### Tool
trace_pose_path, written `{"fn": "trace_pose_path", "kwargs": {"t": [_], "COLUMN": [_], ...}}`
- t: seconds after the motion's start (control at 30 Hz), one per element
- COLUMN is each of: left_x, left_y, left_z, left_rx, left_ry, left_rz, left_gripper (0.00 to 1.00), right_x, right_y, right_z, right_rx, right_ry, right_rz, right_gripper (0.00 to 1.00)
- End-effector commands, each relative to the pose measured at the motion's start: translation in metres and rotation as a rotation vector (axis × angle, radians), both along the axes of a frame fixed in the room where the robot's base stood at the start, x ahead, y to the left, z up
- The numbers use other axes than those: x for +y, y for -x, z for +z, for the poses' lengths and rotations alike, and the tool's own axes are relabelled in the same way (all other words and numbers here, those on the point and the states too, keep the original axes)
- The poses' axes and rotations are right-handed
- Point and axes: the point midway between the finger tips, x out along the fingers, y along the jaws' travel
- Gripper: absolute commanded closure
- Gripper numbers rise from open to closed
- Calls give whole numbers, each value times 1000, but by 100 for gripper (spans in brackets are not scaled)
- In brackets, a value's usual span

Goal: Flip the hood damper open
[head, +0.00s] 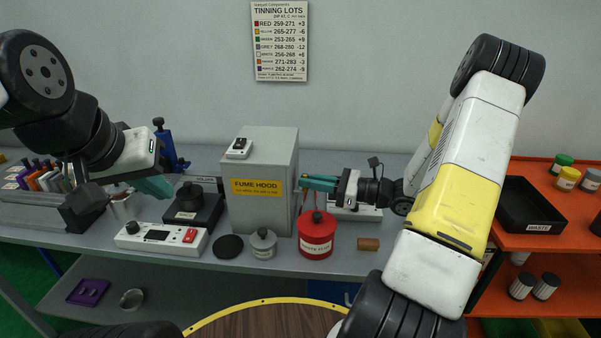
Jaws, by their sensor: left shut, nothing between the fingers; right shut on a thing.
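The grey fume hood (262,203), with a yellow label on its front, stands on the bench in the middle. My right gripper (306,184) reaches in from the right, its teal fingers against the hood's right side. It is shut on a small part there, which looks like the damper's handle; the fingers hide most of it, so I cannot tell the damper's position. My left gripper (168,193) is shut and empty, above the bench left of the hood, near a black block device.
A red flux jar (317,236), a grey-lidded jar (263,244) and a black disc (228,246) stand before the hood. A white control box (160,239) lies at front left. A small switch box (239,148) sits on the hood. An orange shelf with a black waste tray (527,207) is at right.

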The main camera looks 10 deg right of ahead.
Motion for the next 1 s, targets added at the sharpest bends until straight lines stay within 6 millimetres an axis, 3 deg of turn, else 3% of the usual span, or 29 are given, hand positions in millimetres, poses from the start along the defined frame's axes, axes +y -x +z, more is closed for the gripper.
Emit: {"fn": "trace_pose_path", "kwargs": {"t": [0.3, 0.33, 0.4, 0.43, 0.77, 1.0], "left_x": [0, 0, 0, 0, 0, 0], "left_y": [0, 0, 0, 0, 0, 0], "left_z": [0, 0, 0, 0, 0, 0], "left_rx": [0, 0, 0, 0, 0, 0], "left_ry": [0, 0, 0, 0, 0, 0], "left_rz": [0, 0, 0, 0, 0, 0], "left_gripper": [100, 100, 100, 100, 100, 100], "right_x": [-1, -1, 0, 0, -3, -35], "right_y": [1, 1, 1, 1, 1, 17], "right_z": [-2, -2, -2, -2, -1, -1], "right_rx": [3, 3, 3, 3, 1, 0], "right_ry": [4, 4, 4, 3, 2, 3], "right_rz": [0, 0, 0, 0, -1, -4], "right_gripper": [100, 83, 70, 68, 68, 68]}}
